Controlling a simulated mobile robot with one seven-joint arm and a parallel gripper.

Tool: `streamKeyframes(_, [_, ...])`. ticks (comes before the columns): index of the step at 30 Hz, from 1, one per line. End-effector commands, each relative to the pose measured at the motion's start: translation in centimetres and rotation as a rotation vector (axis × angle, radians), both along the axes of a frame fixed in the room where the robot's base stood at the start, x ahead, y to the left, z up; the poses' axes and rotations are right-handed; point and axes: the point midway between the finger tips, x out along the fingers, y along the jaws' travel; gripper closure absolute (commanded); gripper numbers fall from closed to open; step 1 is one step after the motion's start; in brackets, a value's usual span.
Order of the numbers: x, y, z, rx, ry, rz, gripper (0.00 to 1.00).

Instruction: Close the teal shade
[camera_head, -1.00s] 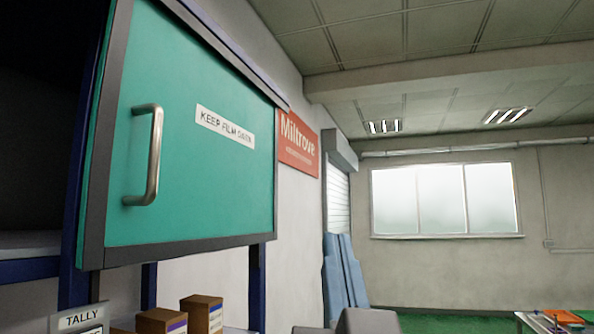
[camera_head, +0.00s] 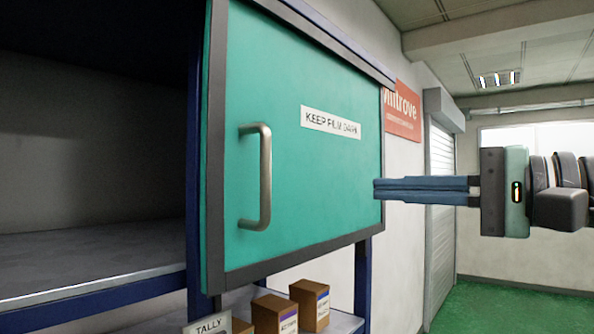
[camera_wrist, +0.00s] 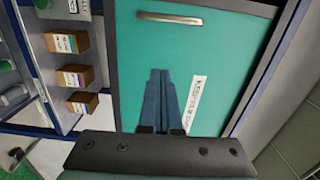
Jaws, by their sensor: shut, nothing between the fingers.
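The teal shade (camera_head: 305,190) is a flat panel in a dark grey frame, with a vertical metal handle (camera_head: 257,177) near its left edge and a "KEEP FILM DARK" label (camera_head: 330,122). It covers the right part of the shelf unit, and the left part is open and dark. My gripper (camera_head: 376,188) is shut and empty, its blue fingers pointing left near the panel's right edge. In the wrist view the shut fingers (camera_wrist: 160,75) show in front of the shade (camera_wrist: 190,50), with the handle (camera_wrist: 170,18) beyond their tips. I cannot tell the exact gap to the panel.
The open shelf bay (camera_head: 90,245) lies left of the shade. Several small brown boxes (camera_head: 309,305) stand on the shelf below, beside a "TALLY" sign (camera_head: 207,326). A red sign (camera_head: 403,112) and a roller shutter (camera_head: 441,185) are on the wall behind. The green floor at right looks clear.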

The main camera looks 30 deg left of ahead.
Motion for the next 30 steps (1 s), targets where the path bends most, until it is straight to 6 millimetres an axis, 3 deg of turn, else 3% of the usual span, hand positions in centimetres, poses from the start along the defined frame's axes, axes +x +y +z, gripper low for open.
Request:
streamKeyframes(4, [-0.2,0.8,0.4,0.003,0.015,0.021,1.0])
streamKeyframes(8, [0.1,2.8,0.5,0.004,0.013,0.022,1.0])
streamKeyframes(18, [1.1,10.2,0.7,0.003,0.014,0.021,1.0])
streamKeyframes(30, [-2.0,11.2,0.3,0.004,0.011,0.016,1.0])
